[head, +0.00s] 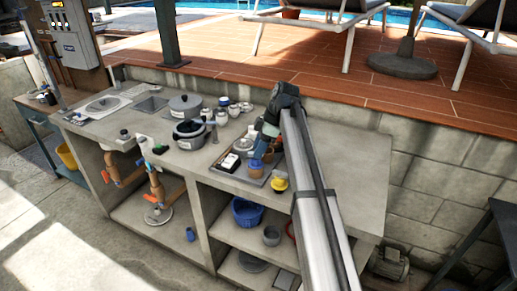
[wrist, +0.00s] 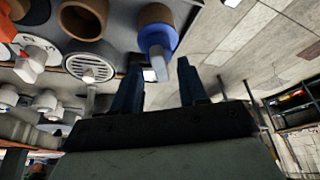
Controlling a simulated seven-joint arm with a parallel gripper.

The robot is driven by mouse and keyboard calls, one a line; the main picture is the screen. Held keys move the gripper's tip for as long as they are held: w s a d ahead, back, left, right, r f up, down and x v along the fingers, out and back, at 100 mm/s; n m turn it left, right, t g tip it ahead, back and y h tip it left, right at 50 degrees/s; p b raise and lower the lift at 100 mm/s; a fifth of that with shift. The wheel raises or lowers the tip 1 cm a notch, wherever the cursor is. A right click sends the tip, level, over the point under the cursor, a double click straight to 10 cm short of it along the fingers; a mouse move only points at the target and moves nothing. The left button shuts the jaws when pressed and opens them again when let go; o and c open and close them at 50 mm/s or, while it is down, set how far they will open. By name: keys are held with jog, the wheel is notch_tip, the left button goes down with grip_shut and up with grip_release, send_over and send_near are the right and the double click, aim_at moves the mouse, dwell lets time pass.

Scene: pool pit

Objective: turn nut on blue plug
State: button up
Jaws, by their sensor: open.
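My gripper (wrist: 158,82) is open, with its two dark blue fingers apart and nothing held between them. In the wrist view the blue plug (wrist: 157,38) is a blue round part with a wider collar and a pale end, just beyond the fingertips. The fingers do not touch it, as far as I can see. I cannot make out a separate nut on it. In the head view my gripper (head: 266,143) points down over the tray (head: 262,182) on the counter. The blue plug is hard to tell from my fingers there.
Brown cups (wrist: 130,22) stand close beside the plug in the wrist view, with a round drain grate (wrist: 91,67) nearby. The counter's right end is clear.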

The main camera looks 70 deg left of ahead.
jog(key=shift+s+f, duration=0.15)
jog(key=shift+f, duration=0.2)
grip_shut()
dwell(0.3)
